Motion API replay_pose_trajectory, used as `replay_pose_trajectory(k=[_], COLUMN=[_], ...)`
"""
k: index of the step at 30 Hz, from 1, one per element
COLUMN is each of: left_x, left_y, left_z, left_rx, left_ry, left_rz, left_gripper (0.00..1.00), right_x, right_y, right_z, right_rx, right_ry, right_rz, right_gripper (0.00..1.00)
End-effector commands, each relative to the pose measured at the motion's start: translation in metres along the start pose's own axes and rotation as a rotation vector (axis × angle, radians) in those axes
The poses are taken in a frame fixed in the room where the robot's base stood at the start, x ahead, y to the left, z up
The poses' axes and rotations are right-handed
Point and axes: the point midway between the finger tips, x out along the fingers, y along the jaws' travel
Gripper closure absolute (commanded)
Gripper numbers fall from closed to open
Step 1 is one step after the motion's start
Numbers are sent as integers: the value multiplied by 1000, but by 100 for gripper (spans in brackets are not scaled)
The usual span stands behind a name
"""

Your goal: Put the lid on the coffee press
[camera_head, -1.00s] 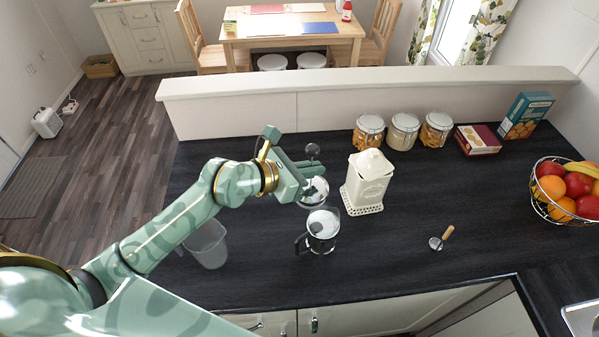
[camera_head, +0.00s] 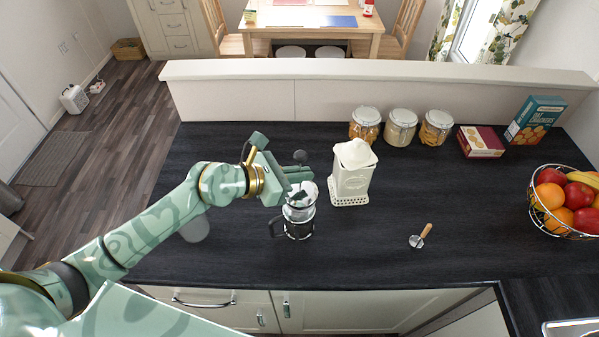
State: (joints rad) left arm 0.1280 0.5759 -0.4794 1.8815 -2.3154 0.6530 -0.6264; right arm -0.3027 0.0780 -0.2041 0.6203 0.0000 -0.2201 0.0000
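The coffee press (camera_head: 299,230) stands upright on the dark counter, a glass beaker with a black handle on its left. My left gripper (camera_head: 298,178) is just above it, shut on the lid (camera_head: 300,194), a shiny metal cap with a rod and a round dark knob (camera_head: 300,156) on top. The fingers hide part of the rod and lid. The lid is over the mouth of the press; I cannot tell whether it touches the rim. My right gripper is not in view.
A cream canister (camera_head: 352,172) stands close right of the press. A clear jug (camera_head: 196,228) is partly behind my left arm. A wooden-handled scoop (camera_head: 421,236) lies to the right. Jars (camera_head: 400,128), boxes (camera_head: 480,141) and a fruit basket (camera_head: 566,200) stand farther off.

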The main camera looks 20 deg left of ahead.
Motion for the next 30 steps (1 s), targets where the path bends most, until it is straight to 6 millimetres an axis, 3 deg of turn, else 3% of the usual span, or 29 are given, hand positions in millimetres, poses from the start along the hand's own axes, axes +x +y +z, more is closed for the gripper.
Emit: replay_pose_trajectory(k=[5,15,28,30], left_x=[6,14,15,15], left_y=[0,0,0,0], left_z=[-14,-34,-37,-37], left_rx=[0,-1,0,0], left_ry=[0,1,0,0], left_rz=[1,-1,0,0], left_gripper=[100,100,100,77], right_x=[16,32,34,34], right_y=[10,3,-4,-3], right_z=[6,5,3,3], right_rx=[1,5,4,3], right_ry=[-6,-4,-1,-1], right_rz=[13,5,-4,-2], right_gripper=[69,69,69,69])
